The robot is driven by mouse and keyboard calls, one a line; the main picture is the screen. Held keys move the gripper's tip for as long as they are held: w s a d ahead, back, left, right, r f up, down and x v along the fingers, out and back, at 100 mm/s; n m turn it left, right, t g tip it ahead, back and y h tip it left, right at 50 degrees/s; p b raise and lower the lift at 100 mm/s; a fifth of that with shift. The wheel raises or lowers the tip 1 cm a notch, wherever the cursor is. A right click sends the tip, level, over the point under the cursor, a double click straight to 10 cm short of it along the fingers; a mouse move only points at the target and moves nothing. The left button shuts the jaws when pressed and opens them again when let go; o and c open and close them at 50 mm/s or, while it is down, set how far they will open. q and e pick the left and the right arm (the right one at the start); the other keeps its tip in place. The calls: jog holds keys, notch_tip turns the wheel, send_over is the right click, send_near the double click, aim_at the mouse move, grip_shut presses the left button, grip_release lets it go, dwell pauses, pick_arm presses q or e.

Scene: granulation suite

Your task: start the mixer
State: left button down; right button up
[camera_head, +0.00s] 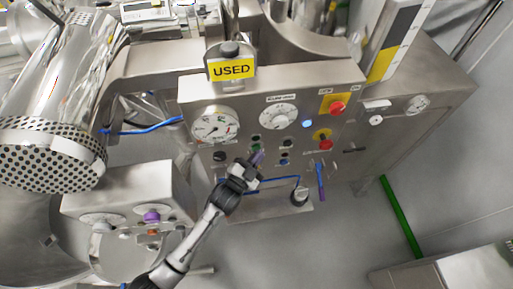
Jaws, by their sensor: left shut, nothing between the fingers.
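The mixer's steel control panel (350,88) fills the middle of the view. It carries a round gauge (213,125) and a white dial (278,116). A lit blue lamp (308,124) is right of the dial. Small push buttons sit below, among them a dark one (288,143). A green button (255,148) shows just above my fingertips. My left gripper (257,159) is shut and empty, its tips close to this button. I cannot tell whether they touch it. My right gripper is not in view.
A red button on a yellow plate (337,106) and a red knob (325,145) are at the panel's right. A perforated steel cylinder (50,155) is at the left. Blue tubing (278,180) runs below the buttons.

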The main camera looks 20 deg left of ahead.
pick_arm(q)
jog(key=shift+w, duration=0.15)
jog(key=shift+w+a, duration=0.2)
dwell(0.6)
jog(key=shift+s+d, duration=0.1)
jog(key=shift+s, duration=0.05)
jog(key=shift+s+d+p, duration=0.35)
jog(key=shift+s+d, duration=0.05)
jog(key=shift+s, duration=0.15)
dwell(0.3)
